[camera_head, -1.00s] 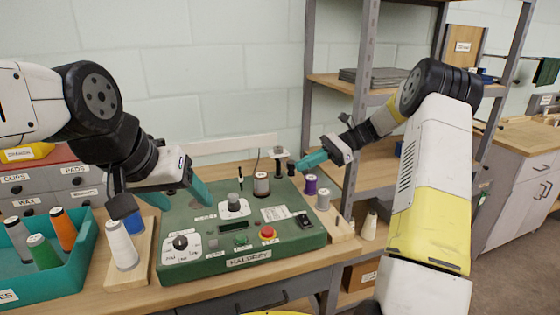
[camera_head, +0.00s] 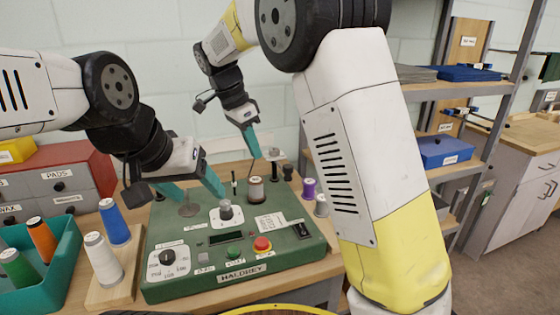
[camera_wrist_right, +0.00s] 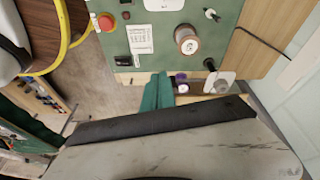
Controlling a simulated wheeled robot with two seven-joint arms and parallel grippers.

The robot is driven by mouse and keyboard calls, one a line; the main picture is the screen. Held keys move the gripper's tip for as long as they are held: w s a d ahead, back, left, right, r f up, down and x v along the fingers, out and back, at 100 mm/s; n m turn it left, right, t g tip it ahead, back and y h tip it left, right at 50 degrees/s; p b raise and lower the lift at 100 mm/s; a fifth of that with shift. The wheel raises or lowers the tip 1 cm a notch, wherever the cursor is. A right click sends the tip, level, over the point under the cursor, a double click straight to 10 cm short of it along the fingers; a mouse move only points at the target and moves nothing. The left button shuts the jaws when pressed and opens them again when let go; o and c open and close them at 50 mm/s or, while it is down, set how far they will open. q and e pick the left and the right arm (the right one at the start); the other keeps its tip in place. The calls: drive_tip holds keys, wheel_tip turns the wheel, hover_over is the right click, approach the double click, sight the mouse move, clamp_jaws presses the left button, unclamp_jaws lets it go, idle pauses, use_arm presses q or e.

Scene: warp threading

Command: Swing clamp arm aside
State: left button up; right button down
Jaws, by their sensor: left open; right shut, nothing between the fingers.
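The green machine (camera_head: 235,255) labelled HALDREY stands on the bench. At its back right, a small upright post with a dark knob and pale plate (camera_head: 275,160) looks like the clamp; its arm is hard to make out. The wrist view shows a dark knob and pale plate (camera_wrist_right: 219,83) near the machine's edge. A grey-brown spool (camera_head: 256,190) stands on the machine, also in the wrist view (camera_wrist_right: 187,40). My right gripper (camera_head: 254,150) is shut and empty, above and behind the spool, left of the post. My left gripper (camera_head: 197,192) is open above the machine's left back part.
Purple (camera_head: 308,190) and grey (camera_head: 321,206) spools stand right of the machine. A wooden stand with white (camera_head: 103,260) and blue (camera_head: 114,222) spools is left, beside a teal bin (camera_head: 60,275). Shelves stand behind right. My right forearm hides part of the bench.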

sight(292, 168)
drive_tip(key=w+d+f+t, duration=0.1)
drive_tip(key=w+d+f, duration=0.3)
drive_tip(key=f, duration=0.3)
drive_tip(key=shift+d+f, duration=0.25)
drive_tip(key=shift+d, duration=0.65)
drive_tip(key=shift+w, duration=0.1)
drive_tip(key=d, duration=0.1)
drive_tip(key=d+n, duration=0.1)
drive_tip(key=d, duration=0.1)
drive_tip(key=shift+w+d+n+t, duration=0.3)
drive_tip(key=shift+w+d, duration=0.1)
drive_tip(key=shift+d, duration=0.05)
